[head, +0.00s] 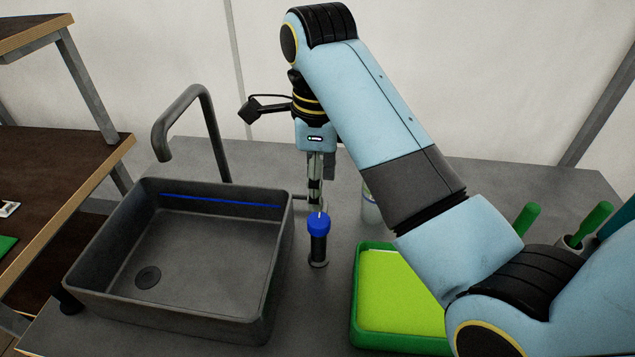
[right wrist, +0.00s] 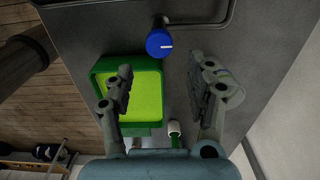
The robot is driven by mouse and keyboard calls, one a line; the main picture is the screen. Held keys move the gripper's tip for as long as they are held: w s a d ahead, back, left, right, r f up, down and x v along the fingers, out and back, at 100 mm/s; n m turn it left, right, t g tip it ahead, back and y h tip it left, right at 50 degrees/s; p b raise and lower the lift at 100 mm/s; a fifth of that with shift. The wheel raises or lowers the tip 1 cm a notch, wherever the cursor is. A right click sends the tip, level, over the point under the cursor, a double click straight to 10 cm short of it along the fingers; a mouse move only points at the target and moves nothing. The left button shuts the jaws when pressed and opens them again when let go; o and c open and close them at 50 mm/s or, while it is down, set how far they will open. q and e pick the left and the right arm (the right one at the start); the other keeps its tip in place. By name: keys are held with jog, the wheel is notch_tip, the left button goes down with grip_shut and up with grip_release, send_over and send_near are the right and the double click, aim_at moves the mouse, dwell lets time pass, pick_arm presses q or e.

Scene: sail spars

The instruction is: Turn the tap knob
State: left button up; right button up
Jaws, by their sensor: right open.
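The tap knob (head: 318,224) is a blue cap with a white mark on a dark upright post, just right of the grey sink (head: 285,260). In the right wrist view the knob (right wrist: 159,43) lies beyond the fingertips, roughly in line with the gap between them. My right gripper (head: 316,195) points down behind the knob in the head view. Its two fingers stand wide apart in the right wrist view (right wrist: 166,80), with nothing between them. I cannot tell the exact height between fingers and knob. My left gripper is not in view.
A curved dark tap spout (head: 190,100) rises behind the sink. A green tray with a lime-coloured inside (head: 356,320) sits right of the knob. A pale container (head: 371,207) is partly hidden behind my arm. Green-handled tools (head: 597,218) stand at the far right.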

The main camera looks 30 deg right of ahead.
aim_at(319, 219)
notch_tip(319, 219, down, 4)
jog(key=shift+s+r, duration=0.15)
notch_tip(319, 219, down, 5)
jog(key=shift+r, duration=0.15)
jog(key=shift+c, duration=0.2)
jog(key=shift+r, duration=0.1)
jog(key=c, duration=0.5)
jog(key=shift+c, duration=0.5)
jog(key=n, duration=0.5)
jog(key=o, duration=0.9)
jog(key=shift+n, duration=0.4)
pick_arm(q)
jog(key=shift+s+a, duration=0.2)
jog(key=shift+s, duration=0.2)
pick_arm(e)
notch_tip(319, 219, up, 8)
jog(key=shift+f, duration=0.25)
